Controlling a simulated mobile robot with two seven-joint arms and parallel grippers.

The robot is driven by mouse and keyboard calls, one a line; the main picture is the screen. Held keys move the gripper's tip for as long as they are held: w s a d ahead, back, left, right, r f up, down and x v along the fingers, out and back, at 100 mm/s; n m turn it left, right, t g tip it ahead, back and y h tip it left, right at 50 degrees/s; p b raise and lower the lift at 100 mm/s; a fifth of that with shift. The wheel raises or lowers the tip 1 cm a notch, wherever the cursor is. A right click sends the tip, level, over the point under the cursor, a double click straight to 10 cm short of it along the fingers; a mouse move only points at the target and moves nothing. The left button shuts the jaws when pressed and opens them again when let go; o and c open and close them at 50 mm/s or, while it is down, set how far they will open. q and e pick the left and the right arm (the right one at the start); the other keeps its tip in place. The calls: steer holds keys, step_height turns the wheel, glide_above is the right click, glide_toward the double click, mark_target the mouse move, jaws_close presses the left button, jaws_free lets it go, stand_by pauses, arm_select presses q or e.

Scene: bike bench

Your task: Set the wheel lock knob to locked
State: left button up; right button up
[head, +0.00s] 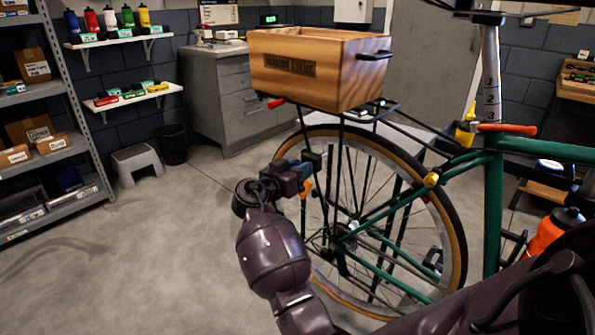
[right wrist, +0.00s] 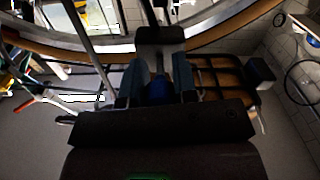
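My right gripper (head: 308,170) is at the left side of the bike's rear wheel (head: 447,225), below the wooden crate. In the right wrist view its two blue-grey fingers (right wrist: 158,82) stand apart, with a rounded dark-blue piece (right wrist: 157,89) between them, close to both. I cannot tell whether they press on it, nor whether it is the wheel lock knob. A small orange part (head: 306,188) shows just under the gripper. No lock marking is readable. My left gripper is not in view.
The wooden crate (head: 310,75) sits on the rear rack (head: 370,110) above my gripper. An orange bottle (head: 553,235) is on the right. Shelving (head: 60,130), a grey step stool (head: 137,163) and a bin (head: 172,144) stand at left. The floor between is clear.

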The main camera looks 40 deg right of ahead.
steer(key=o, duration=0.5)
steer(key=a, duration=0.7)
steer(key=s+a, duration=0.1)
steer(key=a, duration=0.2)
steer(key=shift+a, duration=0.4)
steer(key=shift+w, duration=0.1)
